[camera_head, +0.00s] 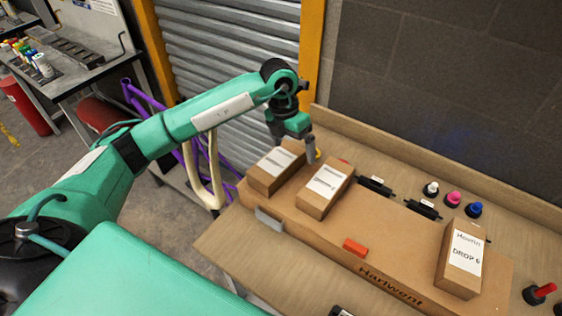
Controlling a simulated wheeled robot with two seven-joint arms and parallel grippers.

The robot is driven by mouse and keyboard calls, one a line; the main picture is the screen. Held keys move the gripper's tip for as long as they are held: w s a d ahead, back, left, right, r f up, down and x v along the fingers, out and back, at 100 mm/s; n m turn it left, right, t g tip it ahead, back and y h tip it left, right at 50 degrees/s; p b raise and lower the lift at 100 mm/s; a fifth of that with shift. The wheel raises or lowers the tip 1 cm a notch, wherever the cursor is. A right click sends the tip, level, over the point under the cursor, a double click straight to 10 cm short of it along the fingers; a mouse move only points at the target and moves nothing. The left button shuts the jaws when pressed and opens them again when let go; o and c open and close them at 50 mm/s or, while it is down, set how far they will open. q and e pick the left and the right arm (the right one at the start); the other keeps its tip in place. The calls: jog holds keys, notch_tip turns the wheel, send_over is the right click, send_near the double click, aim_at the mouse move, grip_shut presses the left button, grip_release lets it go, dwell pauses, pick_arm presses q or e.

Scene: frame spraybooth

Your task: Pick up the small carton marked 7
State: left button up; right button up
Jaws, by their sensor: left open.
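Three small brown cartons with white labels rest on a long flat cardboard box (375,247) marked Harlwent. The left carton (264,183) and the middle carton (315,204) stand close together at the box's left end. Their label print is too small to read, so I cannot tell which is marked 7. The right carton (458,270) reads "DROP 6". My left gripper (296,147) is open and empty, pointing down just above and behind the left carton, partly overlapping its far edge in the picture. My right gripper is not in view.
The long box lies on a wooden bench (225,245) with a raised back edge. Black-based bottles with white, pink (453,199) and blue tops stand behind it. An orange piece (355,247) lies on the box. A purple bike frame (185,150) stands left of the bench.

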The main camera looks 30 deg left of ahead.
pick_arm(q)
jog(key=r+y, duration=0.1)
jog(key=y, duration=0.1)
send_over(277, 161)
jog(key=shift+n, duration=0.4)
notch_tip(277, 161, down, 8)
jog(key=p, duration=0.3)
jog(key=shift+s+d, duration=0.1)
notch_tip(277, 161, down, 4)
jog(key=p, duration=0.4)
jog(key=shift+w+f, duration=0.2)
jog(key=shift+f, duration=0.4)
jog(key=c, duration=1.3)
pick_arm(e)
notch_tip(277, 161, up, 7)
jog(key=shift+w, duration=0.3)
pick_arm(q)
jog(key=shift+r, duration=0.15)
